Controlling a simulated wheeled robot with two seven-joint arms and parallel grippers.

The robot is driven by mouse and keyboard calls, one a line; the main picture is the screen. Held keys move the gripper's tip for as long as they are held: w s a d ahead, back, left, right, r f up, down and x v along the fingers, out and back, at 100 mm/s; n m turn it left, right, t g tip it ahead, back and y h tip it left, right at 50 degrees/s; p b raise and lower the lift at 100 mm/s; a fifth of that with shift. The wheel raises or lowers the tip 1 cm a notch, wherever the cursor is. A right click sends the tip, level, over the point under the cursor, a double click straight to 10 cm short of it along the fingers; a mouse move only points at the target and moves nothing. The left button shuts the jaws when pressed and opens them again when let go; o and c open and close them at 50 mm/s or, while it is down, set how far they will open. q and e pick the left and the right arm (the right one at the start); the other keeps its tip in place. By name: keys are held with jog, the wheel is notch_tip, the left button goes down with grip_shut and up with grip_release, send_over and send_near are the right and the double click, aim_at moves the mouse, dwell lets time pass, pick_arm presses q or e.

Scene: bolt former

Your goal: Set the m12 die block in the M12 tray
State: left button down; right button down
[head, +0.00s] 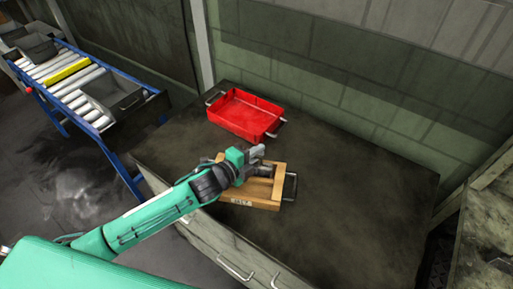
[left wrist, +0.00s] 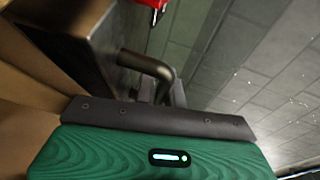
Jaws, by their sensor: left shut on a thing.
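A wooden tray (head: 263,204) with a small label on its front wall sits near the front of the dark worktable; the label is too small to read surely. Whether the block touches the tray floor cannot be told. My right gripper is not in view.
A red tray (head: 243,114) with metal handles stands farther back on the worktable (head: 350,200). A metal handle (head: 291,186) sticks out at the wooden tray's right side; a bent dark bar (left wrist: 150,65) shows close up. The worktable's right part is clear. A roller conveyor (head: 75,82) stands left.

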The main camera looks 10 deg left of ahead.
pick_arm(q)
jog(key=shift+r, duration=0.2)
jog(key=c, duration=1.9)
grip_release()
jog(key=shift+f, duration=0.3)
jog(key=o, duration=0.4)
jog(key=shift+s, duration=0.1)
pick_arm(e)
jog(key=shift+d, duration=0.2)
